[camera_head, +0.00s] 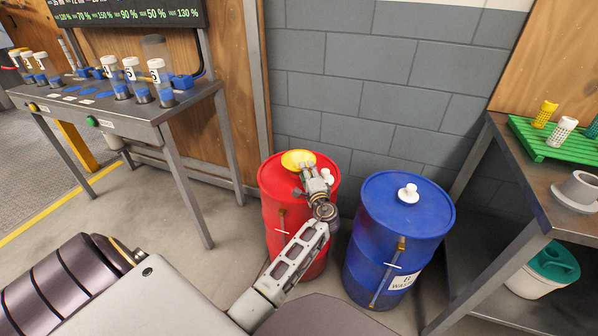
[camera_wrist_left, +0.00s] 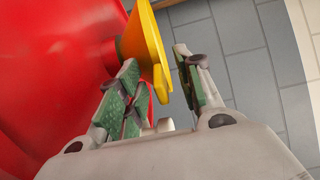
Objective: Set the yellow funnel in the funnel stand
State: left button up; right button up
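The yellow funnel (camera_head: 294,158) sits on top of the red barrel (camera_head: 272,192), toward its back. It also shows in the left wrist view (camera_wrist_left: 146,42), with its wide rim between the two fingers of my left gripper (camera_head: 310,170). The gripper (camera_wrist_left: 158,60) is open: the left finger lies close against the funnel, and a gap shows between the rim and the right finger. I cannot tell whether the left finger touches it. A grey ring-shaped holder on a flat base (camera_head: 579,189), which looks like the funnel stand, is on the right table. My right gripper is not in view.
A blue barrel (camera_head: 405,220) with a white cap stands right of the red one. The right table (camera_head: 535,180) also holds a green rack (camera_head: 560,148) with coloured baskets. A left bench (camera_head: 140,115) carries several white-capped tubes. A grey block wall is close behind the barrels.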

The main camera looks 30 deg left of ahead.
pick_arm(q)
grip_shut()
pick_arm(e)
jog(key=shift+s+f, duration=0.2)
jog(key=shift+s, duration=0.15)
pick_arm(q)
jog(key=shift+r, duration=0.15)
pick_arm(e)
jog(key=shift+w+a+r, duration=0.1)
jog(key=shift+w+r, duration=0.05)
pick_arm(q)
jog(key=shift+r+p, duration=0.3)
jog(key=shift+r, duration=0.3)
jog(key=shift+r+p, duration=1.4)
jog(key=shift+r, duration=2.85)
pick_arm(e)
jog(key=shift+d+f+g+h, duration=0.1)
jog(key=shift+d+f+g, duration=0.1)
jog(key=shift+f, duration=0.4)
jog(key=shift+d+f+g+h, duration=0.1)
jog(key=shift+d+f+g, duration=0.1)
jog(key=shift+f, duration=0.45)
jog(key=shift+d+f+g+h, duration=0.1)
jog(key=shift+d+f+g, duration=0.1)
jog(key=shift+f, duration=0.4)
pick_arm(q)
jog(key=shift+r, duration=0.1)
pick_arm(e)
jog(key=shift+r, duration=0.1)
